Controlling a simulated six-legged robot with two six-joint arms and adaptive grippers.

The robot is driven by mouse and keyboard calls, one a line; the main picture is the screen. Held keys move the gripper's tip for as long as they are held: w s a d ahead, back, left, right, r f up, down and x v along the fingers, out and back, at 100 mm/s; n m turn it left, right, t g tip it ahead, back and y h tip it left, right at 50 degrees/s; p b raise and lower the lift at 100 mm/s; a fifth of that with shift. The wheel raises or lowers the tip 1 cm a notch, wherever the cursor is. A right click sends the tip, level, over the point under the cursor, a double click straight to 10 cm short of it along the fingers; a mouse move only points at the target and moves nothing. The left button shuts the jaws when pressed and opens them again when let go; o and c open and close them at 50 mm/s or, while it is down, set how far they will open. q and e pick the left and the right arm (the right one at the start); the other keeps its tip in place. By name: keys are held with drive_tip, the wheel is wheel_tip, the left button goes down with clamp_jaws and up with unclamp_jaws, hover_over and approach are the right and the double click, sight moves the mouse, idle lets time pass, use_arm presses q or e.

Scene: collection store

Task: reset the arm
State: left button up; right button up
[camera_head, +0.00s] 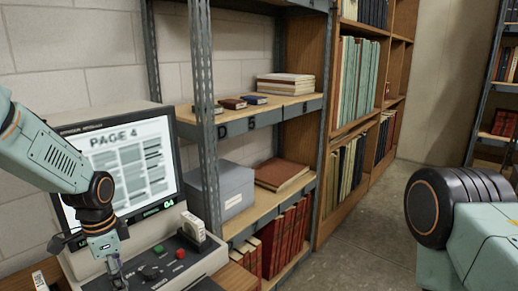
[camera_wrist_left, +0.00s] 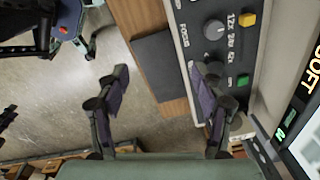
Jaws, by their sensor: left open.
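My left arm comes in from the left in the head view, in front of a reader's screen (camera_head: 130,165) showing "PAGE 4". My left gripper (camera_head: 116,278) points down over the front of the reader's control panel (camera_head: 160,262), near the bottom edge. In the left wrist view, my left gripper (camera_wrist_left: 166,76) has its fingers spread apart with nothing between them. One finger overlaps the panel with the focus knob (camera_wrist_left: 214,29). Whether it touches the panel cannot be told. My right arm shows at the right of the head view, but its gripper is out of frame.
A small pale box (camera_head: 194,229) stands at the panel's right, near a red button (camera_head: 180,254) and a green button (camera_head: 159,249). A metal shelf (camera_head: 262,118) with books and a grey box (camera_head: 222,188) stands close to the reader's right. Floor (camera_head: 375,235) is clear beyond.

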use_arm(q)
drive_tip(key=w+d+f+n+t+b, duration=0.1)
drive_tip(key=d+f+n+t, duration=0.25)
drive_tip(key=f+n, duration=0.25)
drive_tip(key=s+d+f+n+b, duration=0.3)
drive_tip(key=s+f+n+b, duration=0.1)
drive_tip(key=s+f, duration=0.7)
drive_tip(key=s+d+f+n+g+b, duration=0.1)
drive_tip(key=s+f+g+b, duration=0.1)
drive_tip(key=s+f, duration=0.5)
drive_tip(key=s+f+g+b, duration=0.2)
drive_tip(key=s+f, duration=0.6)
drive_tip(key=s, duration=0.8)
drive_tip(key=b, duration=0.2)
drive_tip(key=shift+d+n+b, duration=0.3)
drive_tip(key=shift+d+n, duration=0.05)
drive_tip(key=shift+n, duration=0.05)
drive_tip(key=shift+r, duration=0.1)
